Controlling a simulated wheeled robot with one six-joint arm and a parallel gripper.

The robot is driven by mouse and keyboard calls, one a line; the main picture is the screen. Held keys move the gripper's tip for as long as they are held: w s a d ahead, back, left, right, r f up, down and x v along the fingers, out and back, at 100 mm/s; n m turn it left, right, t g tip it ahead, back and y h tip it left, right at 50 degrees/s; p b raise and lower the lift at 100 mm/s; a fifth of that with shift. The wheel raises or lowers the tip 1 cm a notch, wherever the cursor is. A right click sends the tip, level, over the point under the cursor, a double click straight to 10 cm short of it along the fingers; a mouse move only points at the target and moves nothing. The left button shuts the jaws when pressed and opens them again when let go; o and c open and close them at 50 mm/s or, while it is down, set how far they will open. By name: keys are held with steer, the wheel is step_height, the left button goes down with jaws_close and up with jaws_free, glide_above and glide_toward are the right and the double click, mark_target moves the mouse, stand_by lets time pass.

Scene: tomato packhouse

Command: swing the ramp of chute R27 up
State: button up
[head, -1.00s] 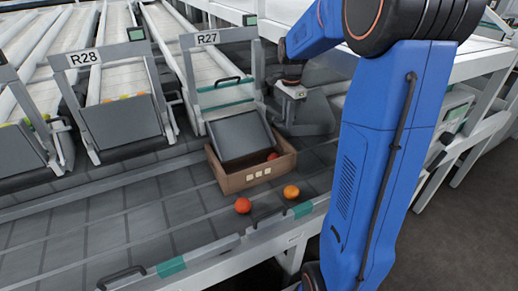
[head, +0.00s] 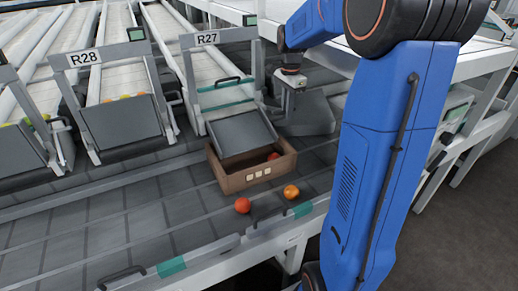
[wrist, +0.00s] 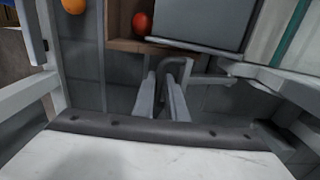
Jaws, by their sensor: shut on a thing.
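The ramp (head: 242,132) of chute R27 is a grey panel that slopes down over a brown carton. The R27 sign (head: 208,38) is on the chute's frame above it. The ramp also shows at the top of the wrist view (wrist: 205,18). A bent grey bar (wrist: 225,80) runs from beside the ramp to my gripper (wrist: 168,90). My gripper is shut on this bar, just right of the ramp in the head view (head: 287,112). The fingertips are small and partly unclear there.
The carton (head: 262,178) holds a red tomato (head: 273,156). A red tomato (head: 242,205) and an orange one (head: 291,191) lie in front of it on the grey conveyor (head: 130,225). Chute R28's ramp (head: 120,122) is on the left.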

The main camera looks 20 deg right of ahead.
steer(key=shift+w+r, duration=0.4)
steer(key=shift+r, duration=0.25)
steer(key=shift+w+r, duration=0.35)
steer(key=shift+r, duration=0.3)
steer(key=shift+w+a+r, duration=0.1)
steer(key=shift+w+r, duration=0.95)
steer(key=shift+r, duration=0.2)
steer(key=shift+o, duration=0.2)
steer(key=shift+w, duration=0.1)
steer(key=shift+o, duration=0.4)
steer(key=shift+w+r, duration=0.4)
steer(key=shift+w, duration=0.15)
steer(key=shift+w+r, duration=0.55)
steer(key=shift+w, duration=0.2)
steer(key=shift+c, duration=0.6)
steer(key=shift+w, duration=0.1)
